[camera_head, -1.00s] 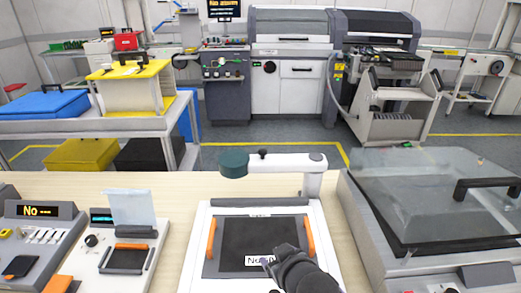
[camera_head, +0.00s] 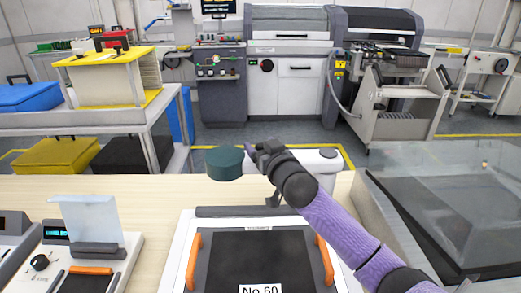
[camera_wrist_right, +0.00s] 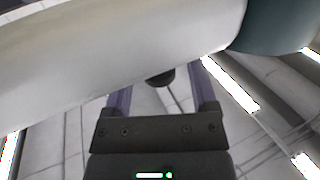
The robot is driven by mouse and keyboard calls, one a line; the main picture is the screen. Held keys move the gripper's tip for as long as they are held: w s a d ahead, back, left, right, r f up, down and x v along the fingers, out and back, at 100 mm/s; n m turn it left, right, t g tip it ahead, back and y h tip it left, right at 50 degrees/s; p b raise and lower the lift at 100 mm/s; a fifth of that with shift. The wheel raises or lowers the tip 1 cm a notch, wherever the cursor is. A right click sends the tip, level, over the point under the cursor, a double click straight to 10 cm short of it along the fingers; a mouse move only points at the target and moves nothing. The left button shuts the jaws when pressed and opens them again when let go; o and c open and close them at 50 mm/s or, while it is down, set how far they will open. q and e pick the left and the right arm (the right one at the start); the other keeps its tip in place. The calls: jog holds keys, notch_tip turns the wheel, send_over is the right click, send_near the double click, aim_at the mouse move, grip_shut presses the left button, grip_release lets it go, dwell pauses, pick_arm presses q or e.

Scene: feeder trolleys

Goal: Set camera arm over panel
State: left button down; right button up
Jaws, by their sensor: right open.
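The camera arm (camera_head: 326,162) is white with a dark teal round head (camera_head: 224,163) at its left end. It lies crosswise behind the dark panel (camera_head: 258,262), which is labelled "No 60" and sits between two orange handles. My right gripper (camera_head: 264,150) is at the arm's middle, close to the head, and hides part of the arm. In the right wrist view the open fingers (camera_wrist_right: 160,97) point toward the white arm (camera_wrist_right: 110,45), with a black knob (camera_wrist_right: 160,78) between them; contact is unclear. My left gripper is not in view.
A glass-lidded box (camera_head: 455,190) stands to the right of the panel fixture. A small device with a clear upright plate (camera_head: 88,215) stands on the left. Bare wooden bench (camera_head: 150,210) lies between that device and the fixture.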

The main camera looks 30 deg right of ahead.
jog(key=shift+w, duration=0.25)
grip_shut()
dwell(1.4)
